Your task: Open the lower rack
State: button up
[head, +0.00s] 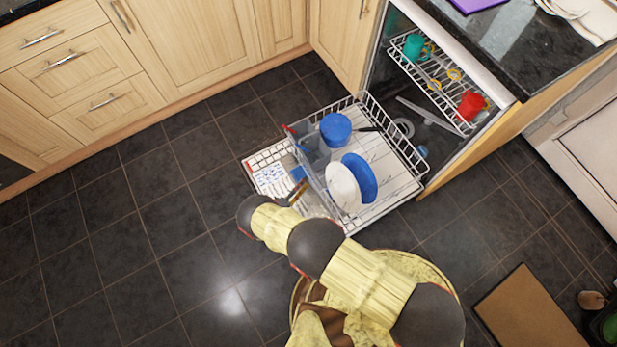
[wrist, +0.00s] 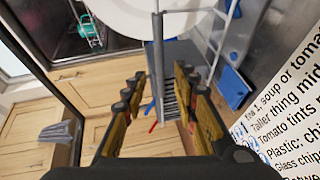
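The lower rack (head: 395,170) is white wire and extends out of the dishwasher over its open door (head: 262,160). It holds a blue bowl (head: 335,129), a white plate (head: 342,187) and a blue plate (head: 360,177). A grey upright panel (head: 310,160) stands at its near left side. My gripper (head: 296,192) is at the rack's near left, by this panel. In the wrist view my gripper (wrist: 160,82) has its fingers apart, with a thin grey upright part (wrist: 158,50) between them. I cannot tell whether either finger touches it.
The upper rack (head: 440,85) is inside with a teal cup (head: 413,46) and a red cup (head: 470,105). Wooden cabinets (head: 180,45) line the back. The dark tiled floor (head: 130,210) is clear at left. A brown mat (head: 530,312) lies at lower right.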

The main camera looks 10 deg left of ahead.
jog(key=v, duration=0.6)
dwell(0.5)
